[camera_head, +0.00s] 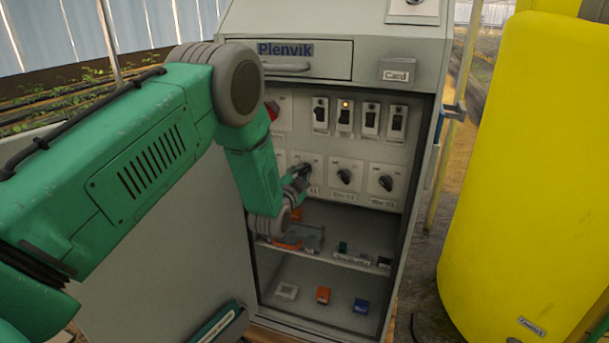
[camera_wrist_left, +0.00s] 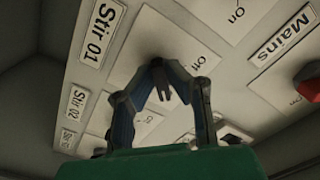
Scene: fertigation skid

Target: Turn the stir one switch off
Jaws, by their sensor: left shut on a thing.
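The stir one switch is a dark rotary knob on a pale plate, the leftmost of the row of stir knobs. In the left wrist view its label, Stir 01 (camera_wrist_left: 103,32), is at the upper left and an "Off" mark is printed right of the fingers. My left gripper (camera_head: 301,174) is at this plate in the head view. It also shows in the left wrist view (camera_wrist_left: 163,82), its fingers shut on the knob. The fingers hide most of the knob, so its angle is unclear. My right gripper is not in view.
The Stir 02 knob (camera_head: 344,176) and the Stir 03 knob (camera_head: 386,183) are close by on the right. Several rocker switches (camera_head: 371,119) sit above, with a yellow lamp lit. A red switch (camera_wrist_left: 309,82) is near the Mains label. Shelves (camera_head: 345,262) below hold small items.

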